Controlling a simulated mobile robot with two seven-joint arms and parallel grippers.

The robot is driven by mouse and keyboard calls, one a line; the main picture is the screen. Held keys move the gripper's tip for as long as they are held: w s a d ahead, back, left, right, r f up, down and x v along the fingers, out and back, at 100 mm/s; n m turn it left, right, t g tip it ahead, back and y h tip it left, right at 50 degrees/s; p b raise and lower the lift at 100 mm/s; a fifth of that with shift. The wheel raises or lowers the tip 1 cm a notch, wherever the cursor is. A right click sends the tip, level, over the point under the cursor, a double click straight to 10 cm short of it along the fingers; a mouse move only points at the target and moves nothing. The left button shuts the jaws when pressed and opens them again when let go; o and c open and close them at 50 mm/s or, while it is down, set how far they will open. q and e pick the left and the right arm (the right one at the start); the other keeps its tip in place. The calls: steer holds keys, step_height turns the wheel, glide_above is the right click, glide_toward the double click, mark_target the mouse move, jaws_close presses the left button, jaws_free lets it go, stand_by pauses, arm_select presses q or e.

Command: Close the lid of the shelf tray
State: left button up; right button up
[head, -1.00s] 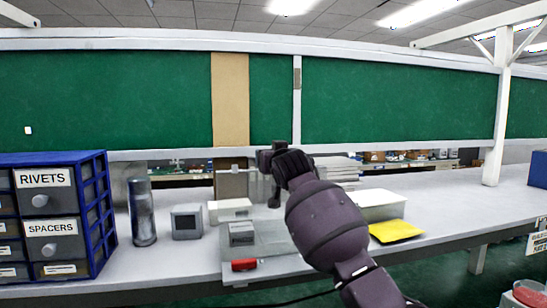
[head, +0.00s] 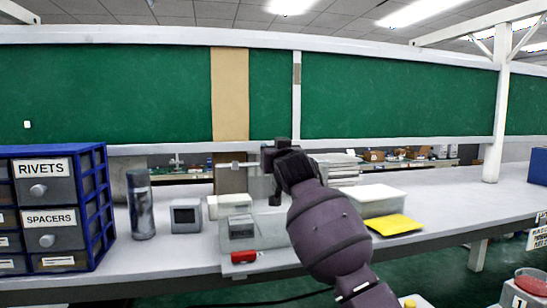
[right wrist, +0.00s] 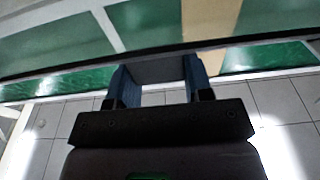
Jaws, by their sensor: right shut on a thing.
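A clear see-through tray (head: 268,241) lies on the bench left of my right forearm. A grey block and a red piece (head: 243,257) show at its front left. I cannot make out its lid for certain. My right gripper (head: 274,180) is above the back of the tray in the head view, partly hidden by its own wrist. In the right wrist view its two blue fingers (right wrist: 158,75) are shut on a flat grey piece (right wrist: 157,69); I cannot tell whether this is the lid. My left gripper is not in view.
A grey instrument (head: 186,215), a metal cylinder (head: 141,208) and a blue drawer unit (head: 101,203) stand to the left. A white-lidded box (head: 374,198) and a yellow pad (head: 394,224) lie right of my arm.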

steer(key=f+v, duration=0.1)
steer(key=v, duration=0.6)
steer(key=shift+f, duration=0.4)
steer(key=shift+s+d, duration=0.1)
steer(key=shift+s, duration=0.15)
steer(key=o, duration=1.3)
steer(key=shift+r, duration=0.1)
steer(key=shift+s, duration=0.15)
steer(key=v, duration=1)
steer(key=shift+s+d+p, duration=0.15)
steer(key=shift+s+p, duration=0.15)
steer(key=shift+p, duration=0.1)
